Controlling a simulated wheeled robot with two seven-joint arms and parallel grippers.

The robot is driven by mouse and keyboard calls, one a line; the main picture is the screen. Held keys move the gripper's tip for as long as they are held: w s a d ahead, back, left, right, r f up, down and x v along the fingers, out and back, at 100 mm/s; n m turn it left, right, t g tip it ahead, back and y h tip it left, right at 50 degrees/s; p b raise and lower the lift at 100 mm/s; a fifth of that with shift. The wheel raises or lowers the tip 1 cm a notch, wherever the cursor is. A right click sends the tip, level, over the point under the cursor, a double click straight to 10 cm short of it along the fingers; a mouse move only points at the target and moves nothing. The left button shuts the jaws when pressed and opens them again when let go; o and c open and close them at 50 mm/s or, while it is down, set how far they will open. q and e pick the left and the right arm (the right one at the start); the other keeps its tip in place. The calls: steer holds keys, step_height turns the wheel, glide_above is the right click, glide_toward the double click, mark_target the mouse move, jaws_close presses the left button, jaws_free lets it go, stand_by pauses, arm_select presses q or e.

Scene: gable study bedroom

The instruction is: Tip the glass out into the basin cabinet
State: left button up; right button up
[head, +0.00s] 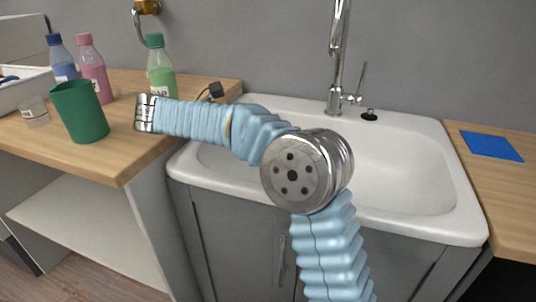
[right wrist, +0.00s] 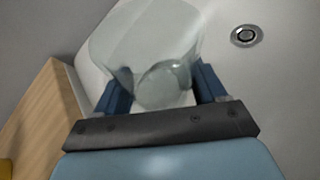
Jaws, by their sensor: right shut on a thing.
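In the right wrist view, my right gripper (right wrist: 163,86) is shut on a clear glass (right wrist: 145,35), with a blue finger on each side of it. The glass's wide part points away from the gripper; I cannot tell its exact tilt or whether anything is in it. The white basin (right wrist: 285,85) lies behind it, with the drain at upper right. In the head view, the basin cabinet (head: 245,235) is grey with a white basin (head: 400,165) on top. My right arm crosses the basin's left part; the gripper and glass do not show clearly there. My left gripper is out of view.
On the left wooden counter (head: 120,165) stand a green cup (head: 82,112), a small clear jar (head: 34,110), and blue (head: 62,62), pink (head: 93,68) and green (head: 160,70) bottles. A tap (head: 338,60) rises behind the basin. A blue mat (head: 492,146) lies on the right counter.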

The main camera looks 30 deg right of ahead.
steer(key=shift+s+d+f+m+t, duration=0.1)
steer(key=shift+s+f+m+t, duration=0.2)
steer(key=shift+s+m+t, duration=0.25)
steer(key=shift+s+d+f+m+t, duration=0.1)
steer(key=shift+s+f+m+t, duration=0.2)
steer(key=shift+s+m+t, duration=0.25)
steer(key=shift+w+r+m, duration=0.1)
steer(key=shift+r+m, duration=0.3)
steer(key=shift+m, duration=0.1)
steer(key=f+m+t+b, duration=0.1)
steer(key=m+t+b, duration=0.1)
steer(key=b, duration=0.5)
steer(key=shift+w+f, duration=0.1)
steer(key=shift+w, duration=0.05)
steer(key=shift+m+b, duration=0.3)
steer(key=shift+b, duration=0.35)
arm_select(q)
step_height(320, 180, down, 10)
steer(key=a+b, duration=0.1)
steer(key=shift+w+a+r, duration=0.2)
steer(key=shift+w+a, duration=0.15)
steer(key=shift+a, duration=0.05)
arm_select(e)
steer(key=shift+r+m+t, duration=0.3)
steer(key=shift+r, duration=0.15)
